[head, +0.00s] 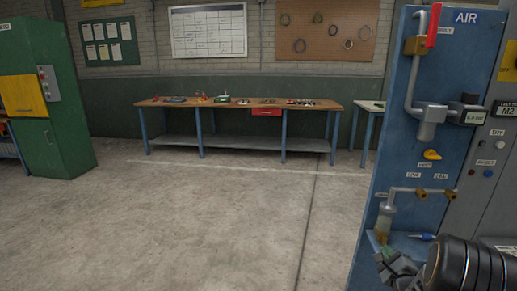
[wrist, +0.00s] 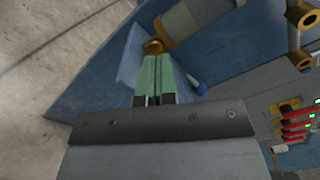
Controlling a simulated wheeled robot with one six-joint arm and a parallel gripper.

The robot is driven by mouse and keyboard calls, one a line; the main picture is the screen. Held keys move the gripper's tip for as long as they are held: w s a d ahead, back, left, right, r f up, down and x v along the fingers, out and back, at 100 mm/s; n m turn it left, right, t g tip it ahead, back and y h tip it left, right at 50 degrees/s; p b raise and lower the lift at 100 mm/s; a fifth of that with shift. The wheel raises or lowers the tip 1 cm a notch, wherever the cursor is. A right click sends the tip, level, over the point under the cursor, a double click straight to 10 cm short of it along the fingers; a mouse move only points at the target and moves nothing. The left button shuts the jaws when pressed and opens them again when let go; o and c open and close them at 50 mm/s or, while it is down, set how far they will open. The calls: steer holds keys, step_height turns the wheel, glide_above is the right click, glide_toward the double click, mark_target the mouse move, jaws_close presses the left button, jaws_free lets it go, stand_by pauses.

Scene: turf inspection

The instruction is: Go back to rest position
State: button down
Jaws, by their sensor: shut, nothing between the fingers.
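My gripper (wrist: 158,58) is shut in the wrist view, its two green fingers lying side by side with nothing between them. The fingertips are close to the brass fitting (wrist: 153,46) at the end of a grey-green cylinder (wrist: 195,17); I cannot tell whether they touch it. In the head view, my gripper (head: 384,262) is at the bottom right, in front of the lower part of the blue AIR panel (head: 397,130). The cylinder (head: 388,222) hangs there above a small blue ledge (head: 408,246).
A blue-tipped tool (head: 421,237) lies on the ledge. The panel carries pipes, a red valve handle (head: 433,25) and a yellow knob (head: 432,154). A workbench (head: 240,103) stands at the back and a green cabinet (head: 62,140) at left. The concrete floor (head: 220,215) between is clear.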

steer(key=s+a+r+n+g+p, duration=0.1)
steer(key=a+r+n+g+p, duration=0.2)
steer(key=a+r+n+p, duration=0.35)
steer(key=s+a+r+n+g+p, duration=0.1)
steer(key=a+r+n+g+p, duration=0.25)
steer(key=r, duration=0.55)
steer(key=s+a+r+n+g+y+p, duration=0.1)
steer(key=s+a+r+n+g+p, duration=0.3)
steer(key=s+a+n, duration=0.4)
steer(key=s+a+r+n+g+y+p, duration=0.1)
steer(key=s+a+r+n+g+p, duration=0.2)
steer(key=s, duration=0.9)
steer(key=a+r+n+p, duration=0.1)
steer(key=a+r+n, duration=0.2)
steer(key=a+n, duration=0.1)
steer(key=shift+s+a+r+n+g+y+p, duration=0.15)
steer(key=shift+a+r+n+g+y+p, duration=0.15)
steer(key=shift+a+n+g+y, duration=0.1)
